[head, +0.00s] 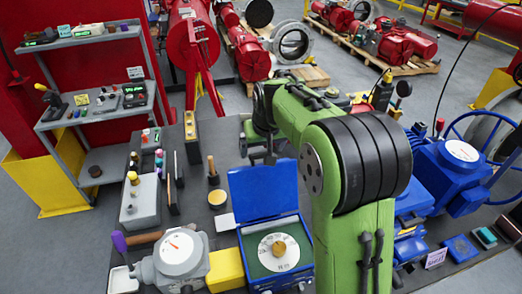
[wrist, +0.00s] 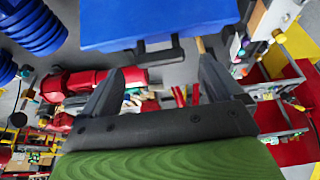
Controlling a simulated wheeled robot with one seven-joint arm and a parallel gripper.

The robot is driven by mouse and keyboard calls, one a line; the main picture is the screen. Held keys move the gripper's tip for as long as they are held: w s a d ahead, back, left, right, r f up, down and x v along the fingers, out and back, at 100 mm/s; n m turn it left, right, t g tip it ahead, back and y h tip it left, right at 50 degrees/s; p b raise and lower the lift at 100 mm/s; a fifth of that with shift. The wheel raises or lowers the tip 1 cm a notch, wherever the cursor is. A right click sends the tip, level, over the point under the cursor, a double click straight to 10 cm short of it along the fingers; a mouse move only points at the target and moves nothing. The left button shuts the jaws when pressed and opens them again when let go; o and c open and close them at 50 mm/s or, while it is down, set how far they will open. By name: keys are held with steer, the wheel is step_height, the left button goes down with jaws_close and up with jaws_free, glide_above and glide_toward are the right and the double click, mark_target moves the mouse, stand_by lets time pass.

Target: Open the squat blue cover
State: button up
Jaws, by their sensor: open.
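A blue case (head: 276,262) stands on the dark bench in the head view, with a round pale dial on green inside. Its blue cover (head: 262,188) is tilted up at the back, so the case stands open. In the wrist view a flat blue panel, apparently this cover (wrist: 155,22), fills the upper middle, with a dark grey bar along its edge. My gripper (wrist: 158,85) is open, its two dark fingers spread apart with nothing between them. The panel lies beyond the fingertips, apart from them as far as I can tell. In the head view my green arm hides part of the case's right side.
A grey gauge housing (head: 181,252) and a yellow block (head: 226,268) stand left of the case. A blue valve actuator (head: 450,180) is at the right. Bottles and tools crowd the bench's left side. A grey shelf (head: 95,100) stands at the far left.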

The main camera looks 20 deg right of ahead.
mark_target(260, 153)
steer(key=shift+x, duration=1.5)
steer(key=shift+r, duration=0.1)
steer(key=c, duration=1.5)
steer(key=shift+b, duration=0.55)
